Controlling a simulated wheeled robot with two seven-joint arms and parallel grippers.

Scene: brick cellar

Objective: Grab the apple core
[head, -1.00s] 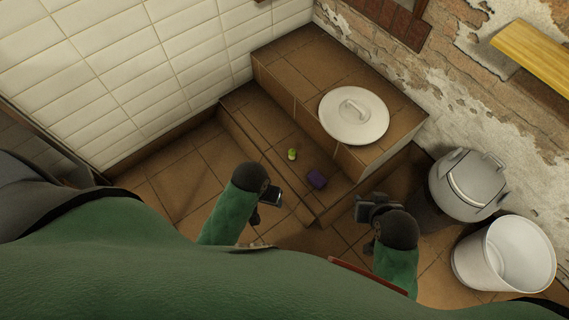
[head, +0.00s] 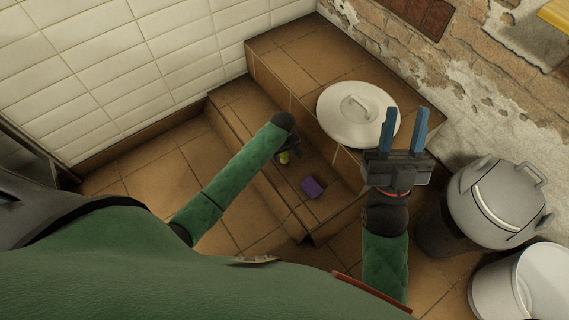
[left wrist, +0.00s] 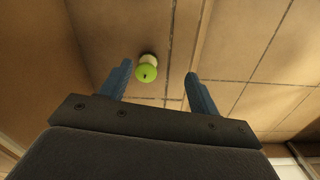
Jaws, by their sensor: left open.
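The apple core, green and pale, lies on the tiled lower step. In the left wrist view the apple core (left wrist: 147,70) appears between the two blue fingers of my left gripper (left wrist: 158,70), nearer the left finger. The left fingers are apart with nothing held; the distance to the core is hard to judge. My right gripper (head: 404,130) is raised, with its two blue fingers apart and empty.
A white round lid (head: 357,115) rests on the higher ledge. A grey lidded pot (head: 497,205) and a white bucket (head: 530,285) stand at the right. Tiled wall closes the left; floor there is clear.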

